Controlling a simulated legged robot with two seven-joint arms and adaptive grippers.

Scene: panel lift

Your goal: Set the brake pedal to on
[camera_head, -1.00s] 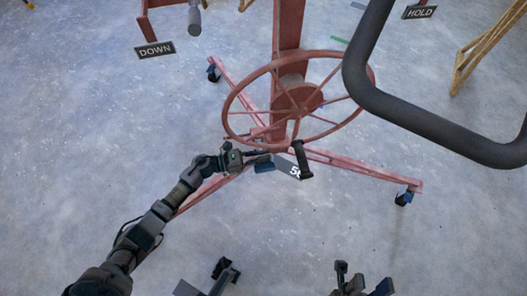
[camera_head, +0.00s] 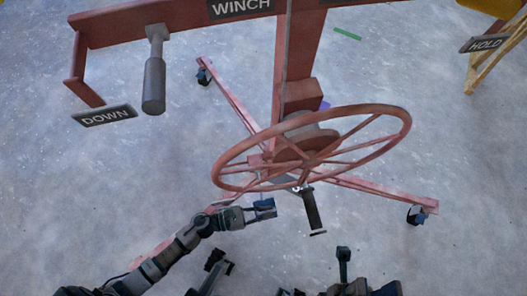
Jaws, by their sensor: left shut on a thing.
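My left gripper (camera_head: 250,212) reaches in from the lower left and is below the front rim of the red handwheel (camera_head: 234,164). No brake pedal can be clearly made out; the area under the wheel is partly hidden. Dark parts at the bottom right may include my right gripper (camera_head: 386,288), cut off by the edge and unclear.
A red stand (camera_head: 298,55) marked WINCH rises behind the wheel, with splayed legs on casters (camera_head: 416,214). A grey hanging handle (camera_head: 154,84) and a DOWN sign (camera_head: 104,116) are at upper left. A HOLD sign (camera_head: 484,44) is at upper right. The floor at left is clear.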

